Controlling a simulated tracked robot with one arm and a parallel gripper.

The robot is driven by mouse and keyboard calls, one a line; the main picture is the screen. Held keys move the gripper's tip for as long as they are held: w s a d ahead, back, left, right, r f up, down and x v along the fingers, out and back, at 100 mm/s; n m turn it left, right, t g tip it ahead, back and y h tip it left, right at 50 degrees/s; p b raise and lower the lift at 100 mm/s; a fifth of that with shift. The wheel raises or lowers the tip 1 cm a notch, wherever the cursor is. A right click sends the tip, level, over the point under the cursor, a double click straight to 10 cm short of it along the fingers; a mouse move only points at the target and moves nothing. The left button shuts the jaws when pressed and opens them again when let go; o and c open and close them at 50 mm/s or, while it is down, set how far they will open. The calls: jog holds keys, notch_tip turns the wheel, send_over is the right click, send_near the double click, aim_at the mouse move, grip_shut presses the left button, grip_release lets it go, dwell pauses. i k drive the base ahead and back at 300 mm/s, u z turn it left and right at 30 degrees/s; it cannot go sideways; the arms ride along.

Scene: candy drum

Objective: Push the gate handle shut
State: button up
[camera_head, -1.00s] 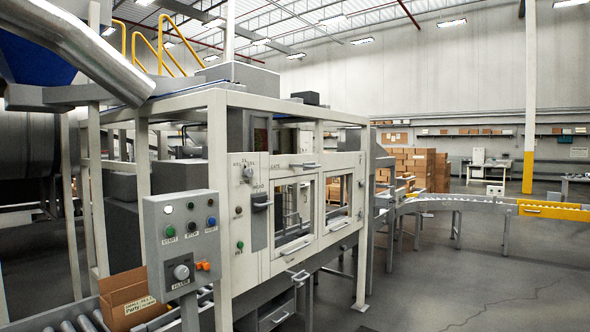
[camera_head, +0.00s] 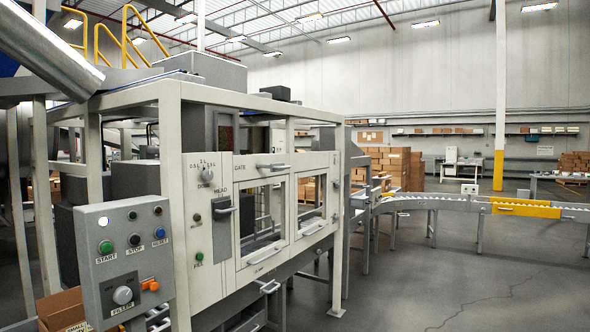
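The word GATE stands on the cream front of the filling machine (camera_head: 180,215). A grey bar handle (camera_head: 273,167) lies to the right of that word, on the top rail above the window frames, and looks about level. A second grey handle (camera_head: 225,211) sits on a dark plate to the lower left, under a label that seems to read HEAD. Whether the gate is open or shut I cannot tell. My gripper is not in view, and nothing touches either handle.
A control box (camera_head: 125,255) with START, STOP and RESET buttons stands at the front left. A cardboard carton (camera_head: 62,308) is below it. A roller conveyor (camera_head: 450,203) curves off right. The floor at the front right is clear.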

aim_at(277, 167)
jog(key=z, duration=0.05)
jog(key=i, duration=3.2)
jog(key=u, duration=0.35)
jog(key=i, duration=0.6)
jog(key=u, duration=0.35)
